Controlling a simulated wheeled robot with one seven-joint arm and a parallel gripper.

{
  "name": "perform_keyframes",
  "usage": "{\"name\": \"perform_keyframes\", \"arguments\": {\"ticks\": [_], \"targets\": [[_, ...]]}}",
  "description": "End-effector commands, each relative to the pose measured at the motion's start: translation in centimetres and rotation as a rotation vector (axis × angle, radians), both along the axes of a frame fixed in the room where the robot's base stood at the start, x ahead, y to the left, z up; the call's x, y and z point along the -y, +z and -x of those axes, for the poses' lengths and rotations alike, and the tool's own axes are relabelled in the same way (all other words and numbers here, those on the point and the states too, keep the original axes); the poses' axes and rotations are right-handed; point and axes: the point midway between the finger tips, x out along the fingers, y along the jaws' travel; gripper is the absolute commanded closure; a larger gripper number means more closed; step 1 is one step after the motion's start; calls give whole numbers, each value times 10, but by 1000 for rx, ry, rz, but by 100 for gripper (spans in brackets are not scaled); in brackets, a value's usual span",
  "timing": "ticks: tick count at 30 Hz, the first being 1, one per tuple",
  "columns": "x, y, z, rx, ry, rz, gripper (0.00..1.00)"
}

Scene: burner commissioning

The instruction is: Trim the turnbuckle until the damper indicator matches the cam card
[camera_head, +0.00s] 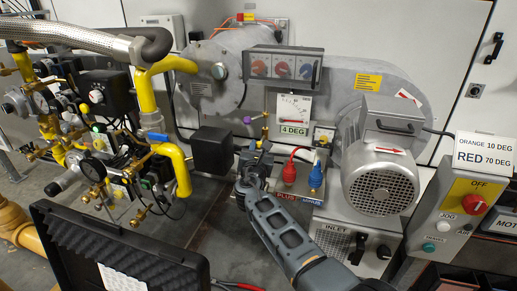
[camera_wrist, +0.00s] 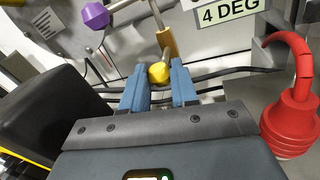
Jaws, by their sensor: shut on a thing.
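My gripper (camera_head: 258,150) is at the linkage below the dial. In the wrist view its two blue fingers (camera_wrist: 159,88) are shut on a yellow hex piece (camera_wrist: 158,72), apparently part of the turnbuckle. A purple hex piece (camera_wrist: 95,15) sits up and left, with a thin rod between them. A brass upright (camera_wrist: 167,42) stands just behind the yellow piece. The white damper dial (camera_head: 293,107) has a red pointer, too small to read exactly. A plate reading "4 DEG" (camera_head: 293,130) is under it. A card (camera_head: 484,152) reads "ORANGE 10 DEG, RED 70 DEG".
A red plug boot (camera_wrist: 290,120) stands close right of my gripper, with a blue one (camera_head: 315,176) beyond it. A black box (camera_wrist: 45,100) is close on the left. Yellow gas pipes (camera_head: 180,165) lie left; an open foam-lined case (camera_head: 120,255) is in front.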

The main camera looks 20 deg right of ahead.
Motion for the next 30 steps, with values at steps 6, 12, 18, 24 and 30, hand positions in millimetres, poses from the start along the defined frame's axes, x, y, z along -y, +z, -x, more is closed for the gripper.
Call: {"name": "perform_keyframes", "arguments": {"ticks": [6,12,18,24,30], "targets": [[10,2,4,0,69,2,100],[19,0,8,1,192,0,100],[21,0,10,1,248,-1,100],[21,0,10,0,251,0,100],[20,0,10,0,251,0,60]]}}
